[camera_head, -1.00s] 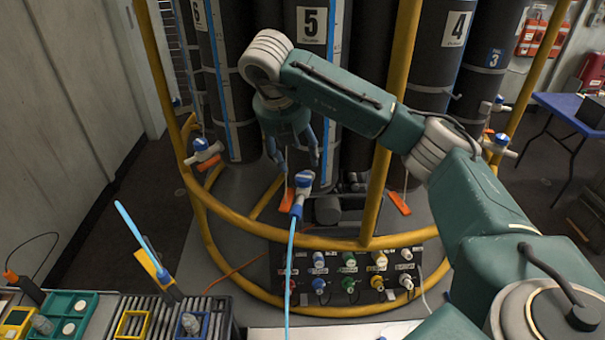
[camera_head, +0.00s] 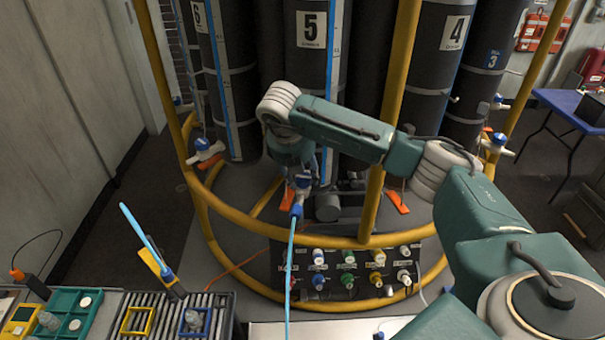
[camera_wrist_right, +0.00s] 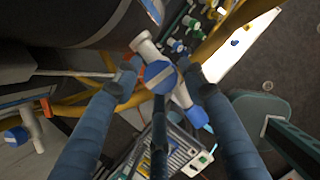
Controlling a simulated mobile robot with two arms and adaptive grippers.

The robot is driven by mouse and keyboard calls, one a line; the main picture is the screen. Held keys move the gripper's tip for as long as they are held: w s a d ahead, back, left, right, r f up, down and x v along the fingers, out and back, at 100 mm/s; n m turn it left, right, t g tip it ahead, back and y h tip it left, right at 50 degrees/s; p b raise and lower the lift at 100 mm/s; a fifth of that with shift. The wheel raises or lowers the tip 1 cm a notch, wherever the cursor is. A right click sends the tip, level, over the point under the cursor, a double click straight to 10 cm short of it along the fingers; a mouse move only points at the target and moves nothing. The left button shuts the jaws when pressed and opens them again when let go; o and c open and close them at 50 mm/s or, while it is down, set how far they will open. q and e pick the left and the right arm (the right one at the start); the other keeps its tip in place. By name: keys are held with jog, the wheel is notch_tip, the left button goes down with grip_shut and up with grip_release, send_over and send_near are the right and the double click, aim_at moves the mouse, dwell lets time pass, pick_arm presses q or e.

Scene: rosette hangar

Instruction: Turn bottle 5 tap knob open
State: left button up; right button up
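Bottle 5 (camera_head: 312,65), a tall dark cylinder with a white "5" label, stands in the rack at the back middle. Its tap (camera_head: 297,209) is at its foot, with a blue tube (camera_head: 290,260) hanging from it. My right gripper (camera_head: 304,172) is down over the tap and partly hides it. In the right wrist view, the blue tap knob (camera_wrist_right: 159,76) lies between the two fingertips of my right gripper (camera_wrist_right: 160,70). The fingers are apart, one on each side of the knob; contact is not clear. My left gripper is not in view.
A yellow tubular frame (camera_head: 225,224) rings the bottles, with an upright (camera_head: 383,150) right of the tap. A panel of coloured knobs (camera_head: 348,270) is below. Bottle 4 (camera_head: 450,60) stands to the right. Trays (camera_head: 75,312) are at the lower left.

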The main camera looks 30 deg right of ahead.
jog(key=shift+r, duration=0.1)
jog(key=c, duration=0.5)
jog(key=shift+d, duration=0.1)
jog(key=shift+c, duration=0.2)
